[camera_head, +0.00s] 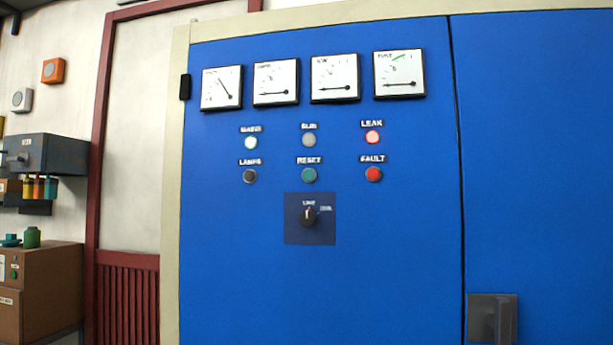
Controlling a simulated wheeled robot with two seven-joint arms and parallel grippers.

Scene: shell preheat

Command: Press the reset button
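The reset button (309,175) is a small round teal-green button on the blue cabinet door, under a "RESET" label. It sits in the lower row, between a dark button (249,176) labelled "LAMPS" and a red one (373,174) labelled "FAULT". Above it are a white lit lamp (251,142), a grey lamp (308,140) and a glowing pinkish-red lamp (372,137) labelled "LEAK". A black rotary switch (309,216) is below the reset button. Neither of my grippers is in view.
Several white gauges (335,79) line the top of the blue cabinet (400,260). A grey handle (492,318) is at the lower right. A brown cabinet (45,295) and a grey box (45,154) stand at the left. The front of the panel is unobstructed.

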